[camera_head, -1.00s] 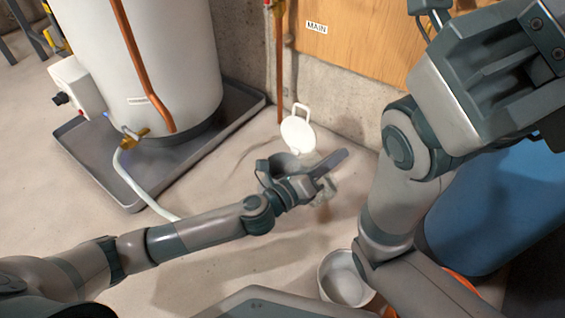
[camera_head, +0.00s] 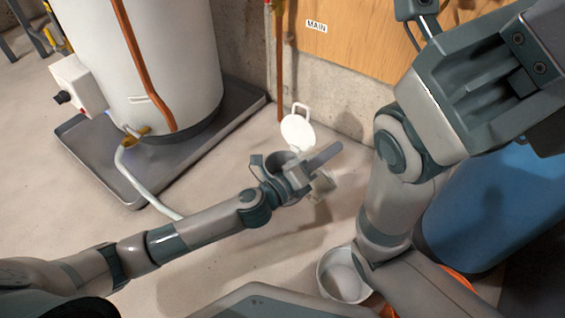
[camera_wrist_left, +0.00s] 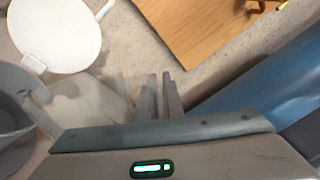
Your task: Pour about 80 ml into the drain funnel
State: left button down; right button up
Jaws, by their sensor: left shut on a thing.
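My left gripper (camera_head: 322,172) is shut on a clear, see-through vessel, which shows only faintly in the head view. In the left wrist view the clear vessel (camera_wrist_left: 92,100) lies left of the two close-set fingers (camera_wrist_left: 160,95). Its tilt and liquid level cannot be read. A grey round open container (camera_head: 284,158), perhaps the drain funnel, stands just behind the gripper, partly hidden by it. It also shows at the left edge of the left wrist view (camera_wrist_left: 12,115). My right arm fills the right side; its fingertips are not visible.
A white round disc with a handle (camera_head: 297,131) is beside the grey container. A white bowl-like container (camera_head: 343,278) is at the bottom. A white tank (camera_head: 150,60) stands in a grey tray (camera_head: 90,165) at left. A blue barrel (camera_head: 500,205) is at right. Floor between is clear.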

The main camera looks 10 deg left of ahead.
dwell(0.3)
pick_arm(q)
jog(key=shift+a+r, duration=0.1)
dwell(0.3)
jog(key=shift+w+a+r+n+p, duration=0.15)
jog(key=shift+n+p, duration=0.2)
jog(key=shift+n, duration=0.05)
jog(key=shift+w+a+r, duration=0.15)
jog(key=shift+a, duration=0.05)
dwell(0.8)
jog(key=shift+a+r+n+p, duration=0.15)
jog(key=shift+n+p, duration=0.15)
jog(key=shift+p, duration=0.2)
jog(key=shift+s+d+f+m+b, duration=0.3)
jog(key=shift+d+f+m+b, duration=0.4)
jog(key=shift+b, duration=0.5)
jog(key=shift+s+d+m, duration=0.1)
jog(key=shift+s+m, duration=0.05)
jog(key=shift+m, duration=0.15)
jog(key=shift+r, duration=0.2)
